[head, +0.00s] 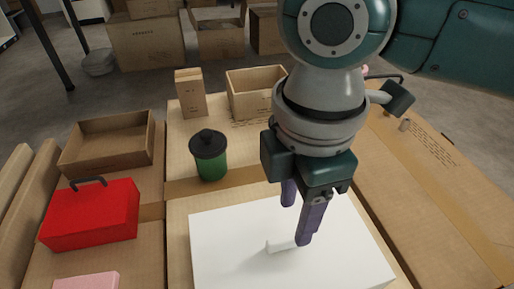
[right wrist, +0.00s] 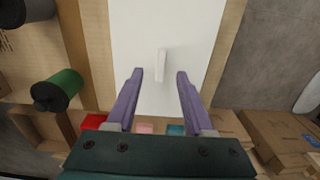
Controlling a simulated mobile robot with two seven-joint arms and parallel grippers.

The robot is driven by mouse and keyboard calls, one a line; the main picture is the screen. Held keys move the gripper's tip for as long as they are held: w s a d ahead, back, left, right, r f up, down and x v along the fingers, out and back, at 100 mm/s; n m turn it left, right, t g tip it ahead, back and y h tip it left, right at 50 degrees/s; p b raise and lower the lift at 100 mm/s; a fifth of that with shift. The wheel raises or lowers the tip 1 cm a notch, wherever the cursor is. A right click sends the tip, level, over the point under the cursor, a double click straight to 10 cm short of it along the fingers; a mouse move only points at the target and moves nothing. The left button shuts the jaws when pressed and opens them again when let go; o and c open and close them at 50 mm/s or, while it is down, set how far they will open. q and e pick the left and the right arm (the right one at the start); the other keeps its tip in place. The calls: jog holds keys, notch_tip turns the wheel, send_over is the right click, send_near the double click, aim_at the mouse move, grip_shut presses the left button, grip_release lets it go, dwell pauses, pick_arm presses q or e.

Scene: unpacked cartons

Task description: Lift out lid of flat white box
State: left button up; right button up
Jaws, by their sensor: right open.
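The flat white box (head: 235,230) lies on the cardboard surface at the front middle of the head view. Its white lid carries a small raised white handle (head: 281,245). In the right wrist view the handle (right wrist: 160,65) is a short upright bar on the white lid (right wrist: 205,35). My right gripper (head: 298,222) is over the lid with its purple fingers pointing down. In the right wrist view the fingers (right wrist: 160,73) are spread apart and empty, with the handle just beyond the gap between the tips. My left gripper is not in view.
A green canister with a black lid (head: 209,155) stands behind the white box. A red box (head: 90,214) with a dark handle and an open carton (head: 110,143) are at left. A pink box (head: 87,281) is at front left. An upright carton (head: 190,94) and open box (head: 254,92) stand behind.

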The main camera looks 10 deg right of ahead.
aim_at(287, 238)
jog(key=f+b, duration=0.1)
jog(key=f, duration=0.1)
jog(key=f+b, duration=0.1)
jog(key=f, duration=0.1)
jog(key=f+b, duration=0.1)
jog(key=f, duration=0.1)
jog(key=shift+s+a+b, duration=0.2)
jog(key=shift+a+b, duration=0.15)
jog(key=shift+b, duration=0.05)
grip_shut()
